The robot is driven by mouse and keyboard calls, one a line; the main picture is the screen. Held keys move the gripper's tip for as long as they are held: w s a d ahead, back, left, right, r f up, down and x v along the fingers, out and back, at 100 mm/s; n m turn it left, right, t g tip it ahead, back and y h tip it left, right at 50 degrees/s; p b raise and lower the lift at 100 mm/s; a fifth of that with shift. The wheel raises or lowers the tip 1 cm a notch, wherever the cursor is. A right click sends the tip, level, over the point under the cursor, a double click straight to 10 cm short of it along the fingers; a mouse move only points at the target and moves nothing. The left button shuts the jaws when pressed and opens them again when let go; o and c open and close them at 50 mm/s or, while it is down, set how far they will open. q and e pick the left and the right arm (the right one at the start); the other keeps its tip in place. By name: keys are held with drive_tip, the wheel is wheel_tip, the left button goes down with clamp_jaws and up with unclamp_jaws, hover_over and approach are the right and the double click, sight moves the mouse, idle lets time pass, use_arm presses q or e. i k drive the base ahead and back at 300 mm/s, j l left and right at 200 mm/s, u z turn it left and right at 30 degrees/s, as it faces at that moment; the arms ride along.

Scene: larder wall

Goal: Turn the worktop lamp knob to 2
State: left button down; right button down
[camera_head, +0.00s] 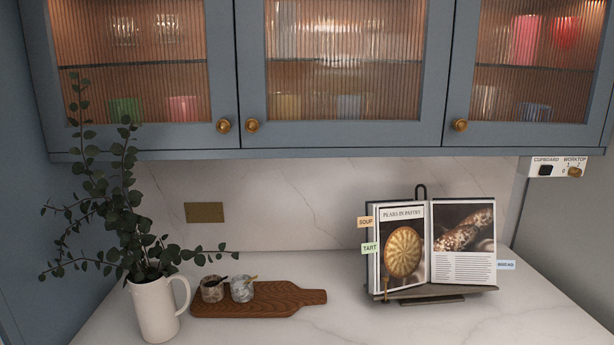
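The worktop lamp knob (575,172) is a small round brass knob on a white control plate (556,160) at the right, just under the wall cupboards. The plate reads CUPBOARD and WORKTOP, with small numbers 0, 1 and 2 around the knob. The knob's pointer is too small to tell which number it faces. A black cupboard switch (545,170) sits left of the knob on the same plate. Neither of my grippers shows in the head view.
Blue glass-fronted cupboards (345,135) hang above the pale marble worktop (330,325). An open cookbook (463,240) stands on a stand at the right. A white jug (155,310) with leafy stems and a wooden board (285,298) with two small pots stand left. The worktop's front middle is clear.

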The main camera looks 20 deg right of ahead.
sight(574, 171)
drive_tip(key=z, duration=1.8)
